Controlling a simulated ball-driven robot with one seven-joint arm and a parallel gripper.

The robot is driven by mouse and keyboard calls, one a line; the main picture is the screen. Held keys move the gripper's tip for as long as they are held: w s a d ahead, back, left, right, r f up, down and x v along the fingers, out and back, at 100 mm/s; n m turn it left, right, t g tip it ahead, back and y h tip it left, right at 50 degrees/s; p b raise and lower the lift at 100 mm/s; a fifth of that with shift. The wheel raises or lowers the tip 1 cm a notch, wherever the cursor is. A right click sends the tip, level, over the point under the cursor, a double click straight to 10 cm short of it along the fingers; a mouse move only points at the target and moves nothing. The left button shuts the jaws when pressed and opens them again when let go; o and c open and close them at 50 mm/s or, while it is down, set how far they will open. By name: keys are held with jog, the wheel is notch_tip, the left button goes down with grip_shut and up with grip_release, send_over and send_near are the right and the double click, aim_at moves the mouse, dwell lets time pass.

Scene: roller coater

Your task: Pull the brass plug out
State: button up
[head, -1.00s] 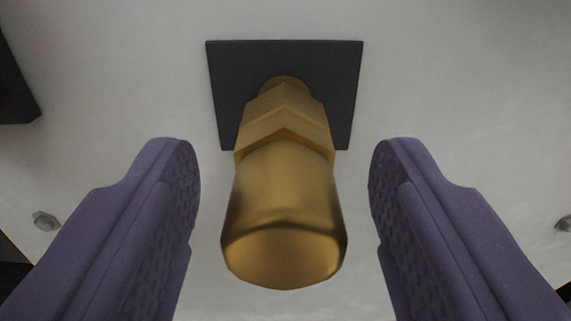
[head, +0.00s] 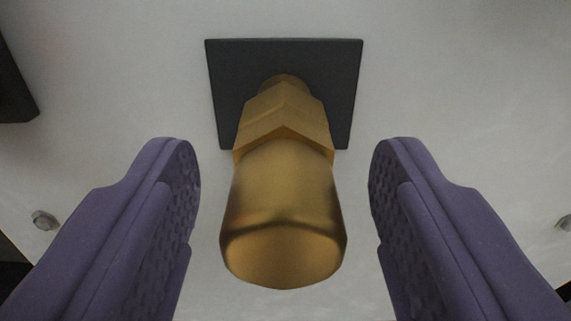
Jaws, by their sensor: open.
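The brass plug (head: 284,190) sticks out from a dark square plate (head: 228,65) on a pale panel, in the middle of the head view. It has a rounded, cylindrical near end and a hex-shaped collar further back, with a narrower neck at the plate. My gripper (head: 284,180) is open, with one purple finger on each side of the plug. Gaps show between both fingers and the brass, so neither finger touches it. Where the neck meets the plate is partly hidden behind the collar.
The pale panel (head: 450,90) fills the background and is bare around the plate. A dark block (head: 14,90) stands at the left edge. A small bolt head (head: 44,220) sits at the lower left, and another (head: 564,223) at the right edge.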

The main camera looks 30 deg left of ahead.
aim_at(286, 264)
grip_shut()
jog(key=shift+s+d+b, duration=0.25)
jog(key=shift+s+b, duration=0.05)
jog(key=shift+s, duration=0.25)
jog(key=shift+b+v, duration=1.1)
jog(key=shift+v, duration=1.3)
jog(key=shift+b+v, duration=0.9)
jog(key=shift+v, duration=0.6)
